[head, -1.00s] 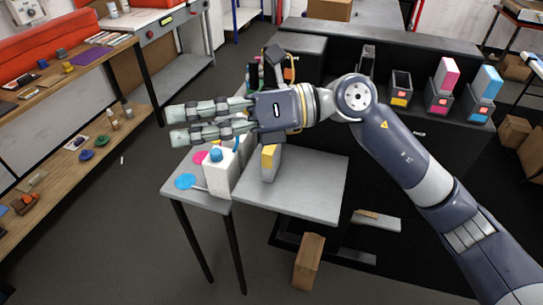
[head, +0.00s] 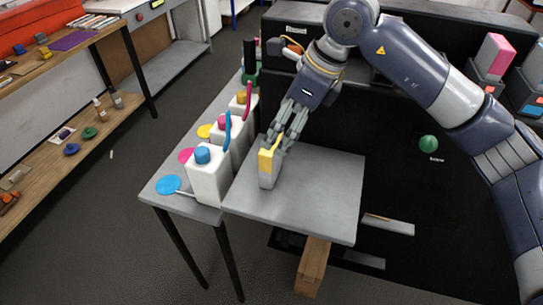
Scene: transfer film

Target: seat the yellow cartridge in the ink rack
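The yellow cartridge (head: 267,172), a pale grey block with a yellow top, stands upright on the grey tabletop. My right gripper (head: 279,142) points down at it from behind and to the right, its fingertips at the cartridge's upper part. The fingers overlap it in the picture, so I cannot tell whether they grip it. In the ink rack (head: 485,84) at the upper right, a pink cartridge (head: 495,55) and a blue cartridge (head: 536,66) stand in black holders. My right arm hides part of the rack, including the yellow-marked holder. My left gripper is not in view.
White bottles with blue (head: 207,178), pink (head: 232,136) and yellow caps line the narrow side table, beside coloured discs. A black cabinet (head: 330,105) rises behind the grey tabletop (head: 320,195). The tabletop's right part is clear. A green ball (head: 428,143) shows against the black front.

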